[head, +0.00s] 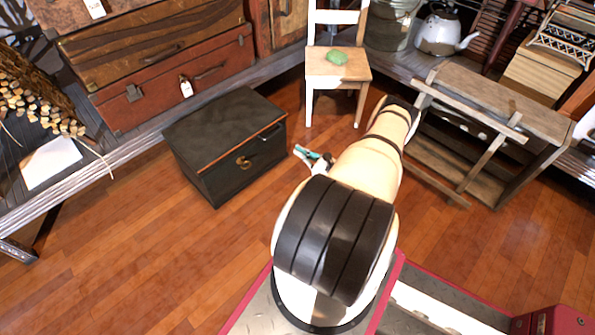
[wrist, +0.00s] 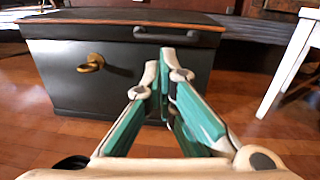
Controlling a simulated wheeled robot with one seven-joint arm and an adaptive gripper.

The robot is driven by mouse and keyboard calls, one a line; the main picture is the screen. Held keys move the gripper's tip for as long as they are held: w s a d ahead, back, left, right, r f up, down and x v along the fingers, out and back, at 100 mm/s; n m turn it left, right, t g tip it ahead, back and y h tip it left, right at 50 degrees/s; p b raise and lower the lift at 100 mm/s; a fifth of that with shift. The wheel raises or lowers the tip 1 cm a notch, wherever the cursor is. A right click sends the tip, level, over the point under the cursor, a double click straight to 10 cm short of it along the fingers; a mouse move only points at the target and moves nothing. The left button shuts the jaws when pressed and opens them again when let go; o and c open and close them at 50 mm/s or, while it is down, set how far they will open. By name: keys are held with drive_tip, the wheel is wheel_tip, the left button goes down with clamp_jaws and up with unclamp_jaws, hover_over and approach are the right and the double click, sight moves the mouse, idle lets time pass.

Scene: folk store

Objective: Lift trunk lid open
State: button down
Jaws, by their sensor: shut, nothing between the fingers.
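A black trunk (head: 225,145) stands on the wooden floor left of my arm in the head view, its lid closed. The trunk front also fills the upper middle of the wrist view (wrist: 60,75), with a brass clasp (wrist: 91,63) and a dark handle (wrist: 168,34) near the lid edge. My gripper (head: 304,152) is beside the trunk's right side in the head view, partly hidden by my arm. In the wrist view my gripper (wrist: 160,62) has its green fingers together and empty, in front of the trunk below the handle. I cannot tell whether the fingertips touch it.
A small white chair (head: 335,70) with a green item on its seat stands behind and right of the trunk. A low shelf with suitcases (head: 180,70) runs behind it. A wooden rack (head: 490,130) stands at right. Floor in front of the trunk is clear.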

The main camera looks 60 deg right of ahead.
drive_tip(key=w+d+f+m+h+b, duration=0.1)
drive_tip(key=w+f, duration=0.2)
drive_tip(key=w, duration=0.5)
drive_tip(key=shift+d+b, duration=0.3)
drive_tip(key=shift+w+d+f, duration=0.1)
drive_tip(key=shift+w, duration=0.3)
idle(1.7)
drive_tip(key=shift+w, duration=0.35)
drive_tip(key=shift+w+d, duration=0.15)
drive_tip(key=shift+w, duration=0.35)
drive_tip(key=shift+w+d, duration=0.15)
drive_tip(key=shift+w, duration=0.35)
drive_tip(key=shift+w+d, duration=0.1)
drive_tip(key=shift+w, duration=0.25)
drive_tip(key=shift+w+d, duration=0.15)
drive_tip(key=shift+w, duration=0.5)
drive_tip(key=shift+w+d, duration=0.15)
drive_tip(key=shift+w, duration=0.5)
drive_tip(key=shift+s+a, duration=0.1)
drive_tip(key=shift+s, duration=0.25)
